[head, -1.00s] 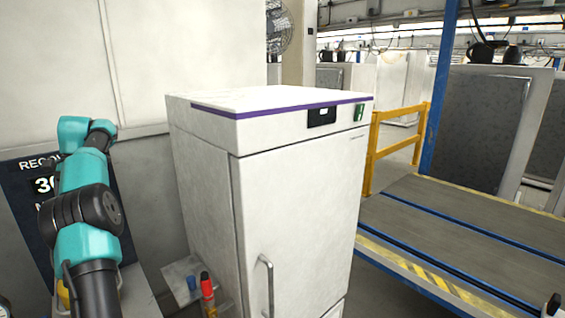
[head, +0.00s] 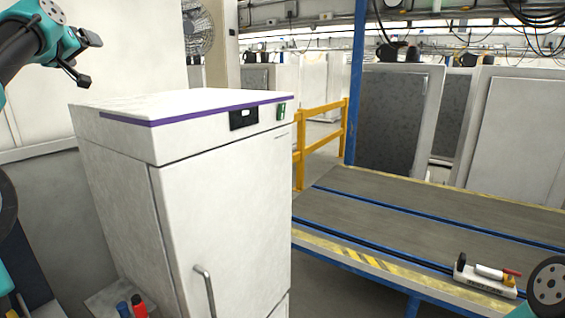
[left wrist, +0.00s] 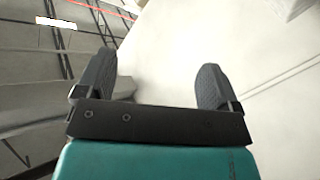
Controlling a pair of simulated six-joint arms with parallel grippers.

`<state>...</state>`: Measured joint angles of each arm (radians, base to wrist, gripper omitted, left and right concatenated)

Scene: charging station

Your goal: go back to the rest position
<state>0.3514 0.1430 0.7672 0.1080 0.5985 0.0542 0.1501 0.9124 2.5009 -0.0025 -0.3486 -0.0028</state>
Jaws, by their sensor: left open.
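My left gripper (head: 87,60) is at the upper left of the head view, raised above the near left corner of the white cabinet's top. Its two dark fingers are apart with nothing between them. In the left wrist view its fingers (left wrist: 155,82) also stand wide apart, with only pale wall and blurred background beyond. My right gripper is not in view; only a dark round joint of my right arm shows at the lower right of the head view.
The white cabinet (head: 225,200) with a purple stripe stands centre-left. Red and blue items (head: 138,306) sit low beside it. A flat conveyor (head: 430,222) runs to the right, carrying a small white holder (head: 484,276). A yellow rail (head: 322,140) stands behind.

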